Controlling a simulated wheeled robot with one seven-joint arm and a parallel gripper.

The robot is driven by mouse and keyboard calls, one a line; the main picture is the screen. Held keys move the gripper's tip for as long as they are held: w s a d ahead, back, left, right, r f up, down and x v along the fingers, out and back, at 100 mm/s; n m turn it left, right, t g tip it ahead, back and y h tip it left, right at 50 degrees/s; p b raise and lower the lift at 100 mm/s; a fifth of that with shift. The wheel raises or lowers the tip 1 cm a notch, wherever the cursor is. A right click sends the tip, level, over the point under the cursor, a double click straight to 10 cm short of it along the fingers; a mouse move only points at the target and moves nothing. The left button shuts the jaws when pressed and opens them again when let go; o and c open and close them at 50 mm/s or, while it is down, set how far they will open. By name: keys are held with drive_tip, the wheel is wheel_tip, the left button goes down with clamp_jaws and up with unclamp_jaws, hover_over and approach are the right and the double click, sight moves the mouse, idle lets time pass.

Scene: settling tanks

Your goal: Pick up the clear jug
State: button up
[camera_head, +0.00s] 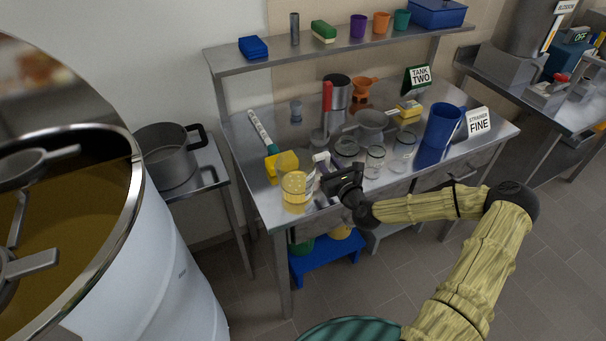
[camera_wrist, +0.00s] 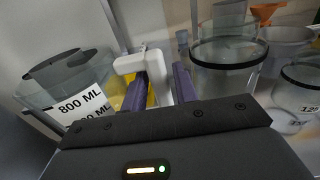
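The clear jug (camera_head: 297,187) stands near the front left edge of the steel table, and looks yellowish in the head view. In the wrist view the clear jug (camera_wrist: 60,85) is at the left, with a white label reading 800 ML and a white handle (camera_wrist: 155,70). My gripper (camera_head: 331,172) is just right of the jug, at its handle side. In the wrist view my gripper (camera_wrist: 160,88) has one finger on each side of the handle, with a gap showing beside it, so it looks open. The fingertips are partly hidden.
Several glass jars (camera_head: 374,161) stand close to the right of my gripper. A yellow-headed brush (camera_head: 283,163) lies behind the jug. A shelf (camera_head: 300,55) runs above the back of the table.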

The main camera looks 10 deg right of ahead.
drive_tip(key=shift+x, duration=1.45)
clamp_jaws()
